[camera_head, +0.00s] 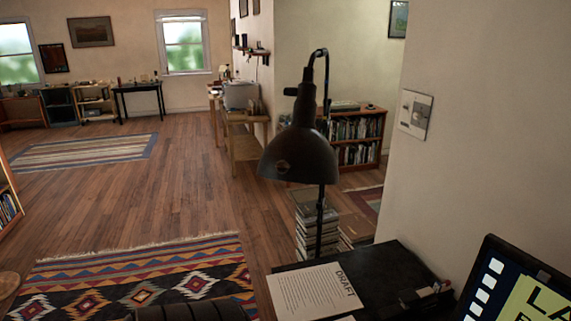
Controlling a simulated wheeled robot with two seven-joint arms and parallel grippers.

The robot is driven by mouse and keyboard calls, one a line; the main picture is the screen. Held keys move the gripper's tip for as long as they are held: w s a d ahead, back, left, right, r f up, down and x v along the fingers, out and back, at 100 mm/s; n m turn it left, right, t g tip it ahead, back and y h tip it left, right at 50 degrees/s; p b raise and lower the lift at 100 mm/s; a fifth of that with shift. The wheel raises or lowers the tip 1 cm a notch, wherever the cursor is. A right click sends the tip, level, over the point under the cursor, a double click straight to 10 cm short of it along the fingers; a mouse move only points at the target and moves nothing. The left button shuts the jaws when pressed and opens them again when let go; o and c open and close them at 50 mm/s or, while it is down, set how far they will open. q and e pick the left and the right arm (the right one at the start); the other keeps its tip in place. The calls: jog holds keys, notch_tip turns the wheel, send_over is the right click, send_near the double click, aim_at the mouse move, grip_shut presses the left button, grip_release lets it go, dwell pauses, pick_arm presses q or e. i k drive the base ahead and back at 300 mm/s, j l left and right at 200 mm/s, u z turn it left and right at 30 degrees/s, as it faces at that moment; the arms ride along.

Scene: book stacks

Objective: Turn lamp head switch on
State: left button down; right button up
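A dark desk lamp stands in the middle of the view, with its lamp head (300,155) tilted downward on a curved neck. The shade is a dark dome and shows no glow. I cannot tell which of these is the switch. The lamp's thin pole (320,222) runs down behind the desk's papers. Neither of my grippers is in view.
A black desk (385,270) holds a paper marked DRAFT (313,290). A monitor (515,285) stands at the lower right, by a wall (490,130). Book stacks (310,215) stand behind the lamp. Open wooden floor (185,195) and a patterned rug (130,280) lie left.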

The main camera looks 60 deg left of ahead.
aim_at(287, 92)
jog(key=u, duration=0.45)
jog(key=k+j+u, duration=0.1)
jog(key=u, duration=0.3)
jog(key=j+u, duration=0.15)
jog(key=u, duration=0.3)
jog(key=j+u, duration=0.1)
jog(key=u, duration=0.3)
jog(key=j+z, duration=0.15)
jog(key=j, duration=0.3)
jog(key=k+j+z, duration=0.2)
jog(key=j, duration=0.2)
jog(key=j+z, duration=0.15)
jog(key=j, duration=0.3)
